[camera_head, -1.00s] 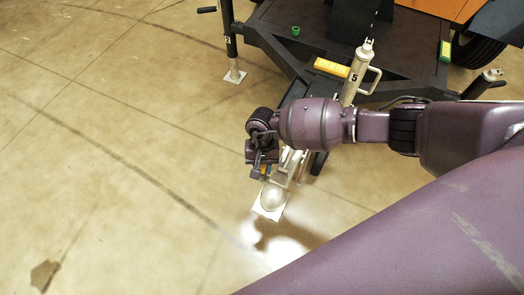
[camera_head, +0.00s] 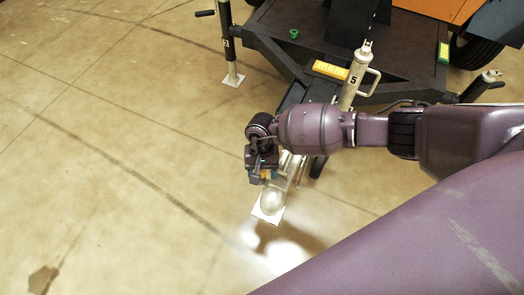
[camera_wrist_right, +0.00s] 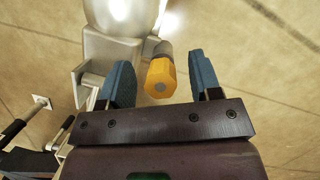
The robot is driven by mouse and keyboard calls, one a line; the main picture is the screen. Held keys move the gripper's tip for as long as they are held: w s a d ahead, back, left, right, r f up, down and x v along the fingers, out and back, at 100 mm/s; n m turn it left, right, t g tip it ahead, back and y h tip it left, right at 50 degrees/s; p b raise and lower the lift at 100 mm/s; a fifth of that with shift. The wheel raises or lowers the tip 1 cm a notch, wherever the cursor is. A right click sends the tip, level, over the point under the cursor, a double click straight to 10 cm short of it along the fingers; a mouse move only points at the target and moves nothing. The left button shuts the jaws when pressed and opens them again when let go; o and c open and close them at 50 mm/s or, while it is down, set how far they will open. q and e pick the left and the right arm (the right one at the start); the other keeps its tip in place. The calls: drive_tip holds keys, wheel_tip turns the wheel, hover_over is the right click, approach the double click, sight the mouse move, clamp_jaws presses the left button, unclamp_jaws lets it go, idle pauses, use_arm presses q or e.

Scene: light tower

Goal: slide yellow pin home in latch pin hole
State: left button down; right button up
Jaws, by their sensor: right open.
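The yellow pin's faceted head (camera_wrist_right: 160,78) faces me in the right wrist view, with a grey shaft or collar behind it. It stands beside the silver coupler (camera_wrist_right: 112,50) at the end of the trailer tongue. My right gripper (camera_wrist_right: 162,75) is open, its blue fingers on either side of the yellow head, with a gap on both sides. In the head view, my right gripper (camera_head: 262,176) is beside the coupler (camera_head: 271,201). The latch pin hole is hidden, and I cannot tell how deep the pin sits. My left gripper is not in view.
The dark trailer deck (camera_head: 400,72) carries a yellow block (camera_head: 330,70) and a green ring (camera_head: 293,34). A pale jack marked 5 (camera_head: 356,75) rises near the tongue. Another jack (camera_head: 230,50) stands left. The concrete floor at left is clear.

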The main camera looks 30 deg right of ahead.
drive_tip(key=shift+s+f, duration=0.3)
drive_tip(key=shift+f, duration=0.15)
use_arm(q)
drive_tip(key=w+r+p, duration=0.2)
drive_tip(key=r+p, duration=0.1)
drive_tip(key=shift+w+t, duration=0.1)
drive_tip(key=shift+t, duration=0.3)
use_arm(e)
drive_tip(key=v, duration=1.2)
drive_tip(key=shift+w, duration=0.2)
drive_tip(key=shift+f, duration=0.1)
